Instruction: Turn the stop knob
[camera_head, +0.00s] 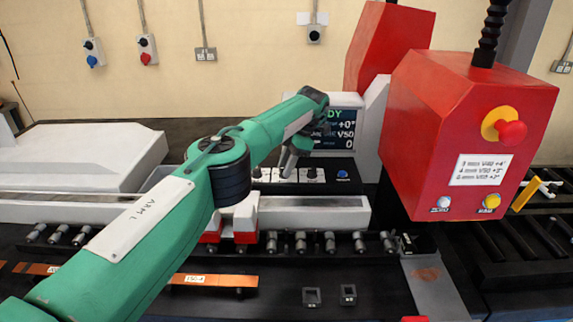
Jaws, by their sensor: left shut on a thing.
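The control panel (325,168) of the bender sits below a small display (343,128) and carries a row of small knobs on pale plates and a blue button (342,174). My left arm reaches across from the lower left. My left gripper (287,172) points down at the panel, shut on a knob there. Its fingers and wrist hide most of that knob, and its label cannot be read. Another knob (312,173) stands free just to its right. My right gripper is not in view.
A large red box (466,130) with a red mushroom button (511,133) hangs at the right, close to the panel. Below the panel runs a pale rail (315,213) with a row of metal rollers. Copper bars (212,280) lie on the dark bench at the front.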

